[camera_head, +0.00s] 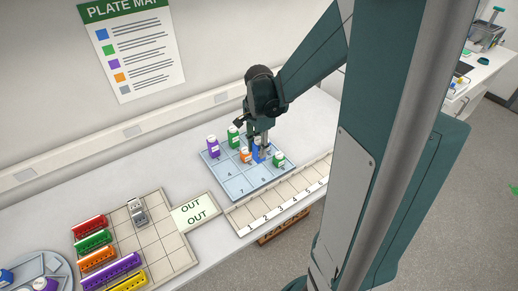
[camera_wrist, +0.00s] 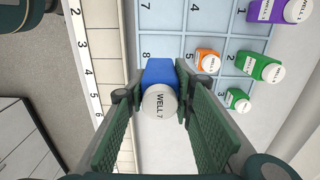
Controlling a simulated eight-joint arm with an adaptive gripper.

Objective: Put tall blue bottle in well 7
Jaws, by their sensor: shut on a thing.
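My gripper (camera_head: 262,145) is shut on the tall blue bottle (camera_head: 257,154), over the blue numbered plate (camera_head: 263,189). In the wrist view, the blue bottle (camera_wrist: 160,71) shows between the two fingers of my gripper (camera_wrist: 155,88). Its white cap reads WELL 7. The bottle overlaps the plate near the number 8 in that view. Whether its base touches the plate is hidden. Well 7 (camera_head: 241,191) is the plate's near-left corner and looks empty; its number also shows in the wrist view (camera_wrist: 193,7).
On the plate stand a purple bottle (camera_head: 212,146), a tall green bottle (camera_head: 234,138), an orange bottle (camera_head: 246,156) and a small green bottle (camera_head: 278,159). A beige numbered strip (camera_head: 267,216) runs along the plate's front. A beige tray (camera_head: 180,252) with coloured racks lies to the left.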

